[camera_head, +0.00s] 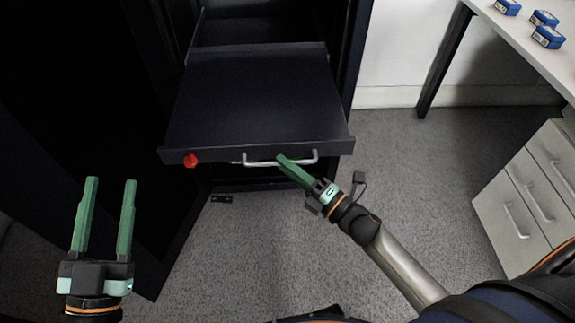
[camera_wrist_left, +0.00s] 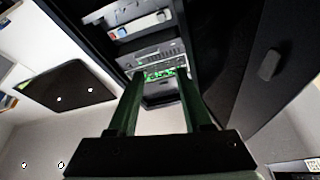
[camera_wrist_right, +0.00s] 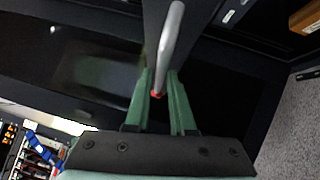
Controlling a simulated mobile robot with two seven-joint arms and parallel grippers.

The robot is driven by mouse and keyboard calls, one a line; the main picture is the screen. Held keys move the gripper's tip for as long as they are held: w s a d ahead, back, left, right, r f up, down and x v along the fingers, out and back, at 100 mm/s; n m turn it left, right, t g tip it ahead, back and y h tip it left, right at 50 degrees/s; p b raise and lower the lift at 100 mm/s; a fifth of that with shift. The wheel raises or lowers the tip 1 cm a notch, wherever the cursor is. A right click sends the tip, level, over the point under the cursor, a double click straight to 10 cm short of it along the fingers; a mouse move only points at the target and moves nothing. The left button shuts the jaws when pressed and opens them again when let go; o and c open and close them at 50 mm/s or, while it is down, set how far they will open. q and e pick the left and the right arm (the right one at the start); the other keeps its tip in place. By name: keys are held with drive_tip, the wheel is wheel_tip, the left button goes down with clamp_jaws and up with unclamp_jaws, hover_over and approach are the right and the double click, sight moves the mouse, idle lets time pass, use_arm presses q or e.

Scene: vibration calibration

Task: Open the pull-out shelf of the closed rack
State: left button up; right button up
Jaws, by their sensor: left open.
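The black pull-out shelf (camera_head: 255,100) stands out from the dark rack (camera_head: 349,50) in the head view, its flat top exposed. Its front edge carries a silver bar handle (camera_head: 262,163) and a red round knob (camera_head: 190,160). My right gripper (camera_head: 282,162) is at the right part of the handle. In the right wrist view the handle (camera_wrist_right: 170,35) runs between its green fingers, which look shut on it. My left gripper (camera_head: 111,182) is open and empty, left of the shelf and apart from it.
A dark door panel (camera_head: 60,130) stands open at the left. A white table (camera_head: 515,30) with several blue boxes (camera_head: 547,37) and a drawer cabinet (camera_head: 520,205) are at the right. Grey carpet (camera_head: 410,160) is clear between the rack and the cabinet.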

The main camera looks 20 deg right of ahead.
drive_tip(key=shift+o, duration=1.3)
use_arm(q)
drive_tip(key=shift+n+g+y, duration=0.7)
drive_tip(key=shift+g, duration=0.2)
drive_tip(key=shift+w+a+f+p, duration=0.1)
drive_tip(key=shift+w+f+p, duration=0.15)
drive_tip(key=shift+f, duration=0.9)
drive_tip(key=shift+w+a+f+p, duration=0.15)
drive_tip(key=shift+w+f, duration=0.1)
drive_tip(key=shift+f, duration=0.9)
use_arm(e)
drive_tip(key=v, duration=1.2)
drive_tip(key=shift+s, duration=0.25)
use_arm(q)
drive_tip(key=shift+d, duration=0.1)
use_arm(e)
drive_tip(key=shift+d, duration=0.1)
